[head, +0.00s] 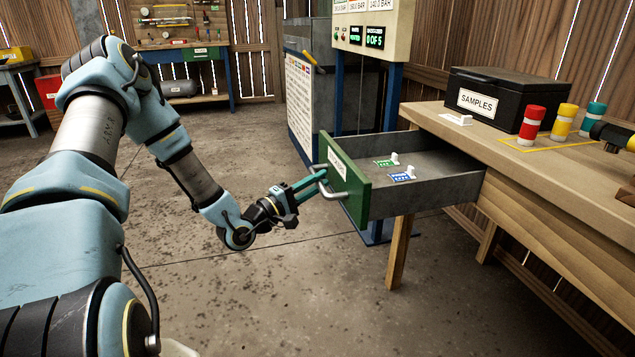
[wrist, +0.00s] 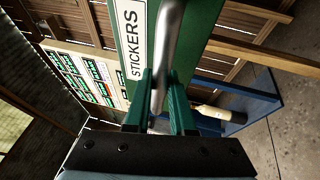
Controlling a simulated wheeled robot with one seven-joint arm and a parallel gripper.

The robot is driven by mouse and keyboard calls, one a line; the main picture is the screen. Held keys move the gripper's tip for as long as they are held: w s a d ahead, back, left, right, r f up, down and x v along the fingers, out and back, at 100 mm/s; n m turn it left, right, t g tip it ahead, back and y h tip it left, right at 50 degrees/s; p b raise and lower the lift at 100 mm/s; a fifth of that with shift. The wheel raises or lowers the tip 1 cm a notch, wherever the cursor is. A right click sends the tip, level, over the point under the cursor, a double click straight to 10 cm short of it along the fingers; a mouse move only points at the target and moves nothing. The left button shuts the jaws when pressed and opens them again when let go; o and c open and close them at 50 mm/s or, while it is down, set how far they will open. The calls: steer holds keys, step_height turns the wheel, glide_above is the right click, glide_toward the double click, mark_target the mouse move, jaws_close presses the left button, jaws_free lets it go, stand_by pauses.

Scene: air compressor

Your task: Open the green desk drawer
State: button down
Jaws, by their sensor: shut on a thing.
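The green drawer front (head: 344,179) is pulled well out from the wooden desk (head: 540,185), and the grey drawer box (head: 425,190) shows its inside. A green sheet (head: 386,161) and a blue sheet (head: 402,176), each with a small white piece, lie in the drawer. My gripper (head: 318,181) is at the drawer front, shut on the metal handle (head: 336,188). In the wrist view, the green fingers of my gripper (wrist: 162,105) sit on either side of the handle bar (wrist: 165,50). The drawer front (wrist: 200,25) carries a white label reading STICKERS (wrist: 138,40).
A black SAMPLES box (head: 500,98) and red, yellow and teal cylinders (head: 565,122) stand on the desk top. Floor left of the drawer is clear. A workbench (head: 185,55) stands at the back.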

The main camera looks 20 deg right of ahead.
steer(key=shift+f, duration=0.1)
steer(key=c, duration=0.8)
jaws_free()
steer(key=shift+o, duration=0.2)
steer(key=v, duration=1.1)
steer(key=shift+d, duration=0.1)
